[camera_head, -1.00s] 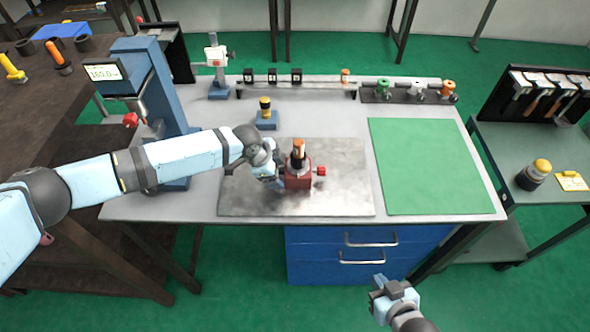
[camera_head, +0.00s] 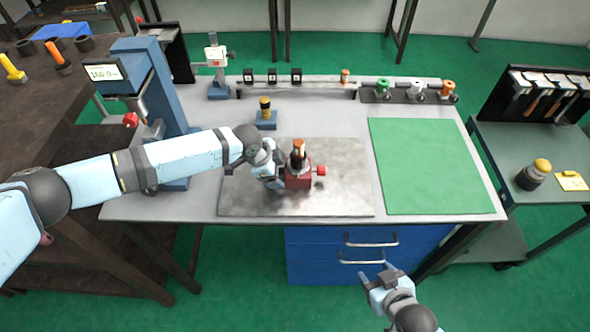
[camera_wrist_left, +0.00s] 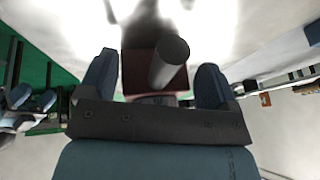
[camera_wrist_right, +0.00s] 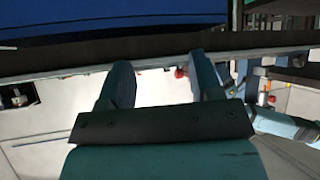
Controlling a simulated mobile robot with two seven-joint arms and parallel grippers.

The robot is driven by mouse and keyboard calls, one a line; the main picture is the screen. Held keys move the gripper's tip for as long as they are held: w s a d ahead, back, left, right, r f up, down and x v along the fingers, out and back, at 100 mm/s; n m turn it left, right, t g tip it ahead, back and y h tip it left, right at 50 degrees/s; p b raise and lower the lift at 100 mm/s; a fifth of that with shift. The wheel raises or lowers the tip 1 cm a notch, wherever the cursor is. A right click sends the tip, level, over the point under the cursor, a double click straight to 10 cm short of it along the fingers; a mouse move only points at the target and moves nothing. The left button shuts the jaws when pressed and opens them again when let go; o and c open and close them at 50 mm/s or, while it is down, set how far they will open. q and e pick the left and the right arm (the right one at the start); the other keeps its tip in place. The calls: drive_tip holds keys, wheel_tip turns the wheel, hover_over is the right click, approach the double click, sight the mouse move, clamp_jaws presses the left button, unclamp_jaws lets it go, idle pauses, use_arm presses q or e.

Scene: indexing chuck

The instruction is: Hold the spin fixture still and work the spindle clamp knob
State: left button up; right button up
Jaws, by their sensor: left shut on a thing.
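The spin fixture is a red block (camera_head: 298,181) on the grey metal plate, with a dark, orange-topped cylinder (camera_head: 299,156) standing in it. A small red knob (camera_head: 321,170) sticks out of its right side. My left gripper (camera_head: 280,178) is shut on the fixture's left side. In the left wrist view the red block (camera_wrist_left: 137,72) lies between the fingers, with a grey cylinder end (camera_wrist_left: 172,55) in front of it. My right gripper (camera_head: 374,277) is open and empty in front of the bench, below the plate's level in the picture and apart from the knob.
The grey metal plate (camera_head: 245,199) lies on the bench, with a green mat (camera_head: 425,165) to its right. A blue height stand (camera_head: 160,85) stands at the left. Blue drawers (camera_head: 340,262) sit under the front edge, close to my right gripper.

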sight(324, 168)
drive_tip(key=w+r+n+g, duration=0.1)
drive_tip(key=w+n, duration=0.2)
drive_tip(key=w, duration=0.2)
drive_tip(key=w+a+r+n+g+h, duration=0.1)
drive_tip(key=w+r+n+g, duration=0.1)
drive_tip(key=w, duration=0.3)
drive_tip(key=w+r+n+g, duration=0.1)
drive_tip(key=w+r+n, duration=0.1)
drive_tip(key=w, duration=0.3)
drive_tip(key=shift+a+n+h, duration=0.35)
drive_tip(key=shift+n+h, duration=0.05)
drive_tip(key=shift+n, duration=0.4)
drive_tip(key=w+a+r, duration=0.1)
drive_tip(key=w, duration=0.1)
drive_tip(key=w+a+r+n+g+y, duration=0.1)
drive_tip(key=w+r, duration=0.1)
drive_tip(key=w+a+r+n+g, duration=0.1)
drive_tip(key=w+r, duration=0.1)
drive_tip(key=shift+w+r+y, duration=0.15)
drive_tip(key=shift+r+y, duration=0.1)
drive_tip(key=shift+y, duration=0.05)
drive_tip(key=w+a+r+n+g+y, duration=0.1)
drive_tip(key=w+a+r+n+g, duration=0.2)
drive_tip(key=r, duration=0.4)
drive_tip(key=shift+w+x, duration=0.25)
drive_tip(key=shift+x, duration=1.75)
drive_tip(key=shift+w+x, duration=0.2)
drive_tip(key=shift+x, duration=1.8)
drive_tip(key=shift+w+x, duration=0.25)
drive_tip(key=shift+x, duration=1.8)
